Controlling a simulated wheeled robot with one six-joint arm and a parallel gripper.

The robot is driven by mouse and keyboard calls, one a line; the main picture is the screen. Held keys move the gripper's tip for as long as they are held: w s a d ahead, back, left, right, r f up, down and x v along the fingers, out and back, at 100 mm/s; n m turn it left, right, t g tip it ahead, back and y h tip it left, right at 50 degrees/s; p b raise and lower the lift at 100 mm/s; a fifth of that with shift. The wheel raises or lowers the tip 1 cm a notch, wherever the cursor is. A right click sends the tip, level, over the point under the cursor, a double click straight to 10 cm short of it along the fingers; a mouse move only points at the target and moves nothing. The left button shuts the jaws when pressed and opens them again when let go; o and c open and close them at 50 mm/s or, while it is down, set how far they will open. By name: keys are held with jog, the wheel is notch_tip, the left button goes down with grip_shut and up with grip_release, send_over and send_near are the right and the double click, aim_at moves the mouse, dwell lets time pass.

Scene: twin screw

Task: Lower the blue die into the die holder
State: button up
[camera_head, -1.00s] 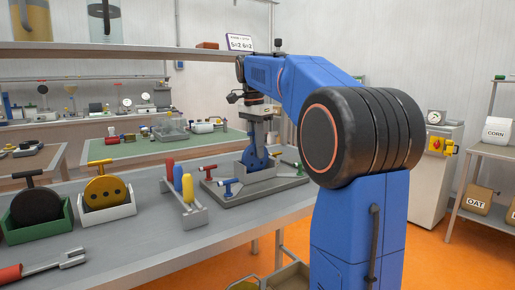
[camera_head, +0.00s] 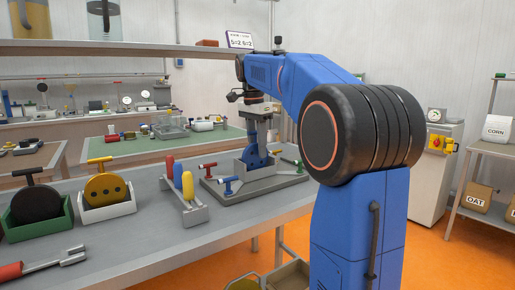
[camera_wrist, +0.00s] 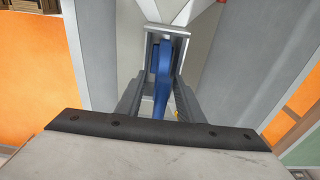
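The blue die (camera_head: 256,154) hangs upright under my gripper (camera_head: 257,137), with its lower part inside or behind the wall of the grey die holder (camera_head: 272,170). In the wrist view the die (camera_wrist: 163,73) shows as a narrow blue edge between my two fingers (camera_wrist: 160,98), which are closed on it. The holder's pale rim (camera_wrist: 180,29) frames its far end there. The die's bottom is hidden, so I cannot tell if it touches the holder's floor.
Red, blue and green T-handled screws (camera_head: 229,184) stand around the holder on its grey base. A rack with red, blue and yellow pegs (camera_head: 188,187) is to the left. A yellow die (camera_head: 106,188) and a black die (camera_head: 36,205) sit in boxes farther left.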

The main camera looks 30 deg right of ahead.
jog(key=r, duration=0.8)
jog(key=a+r, duration=0.1)
jog(key=r, duration=0.3)
jog(key=shift+s+f, duration=0.1)
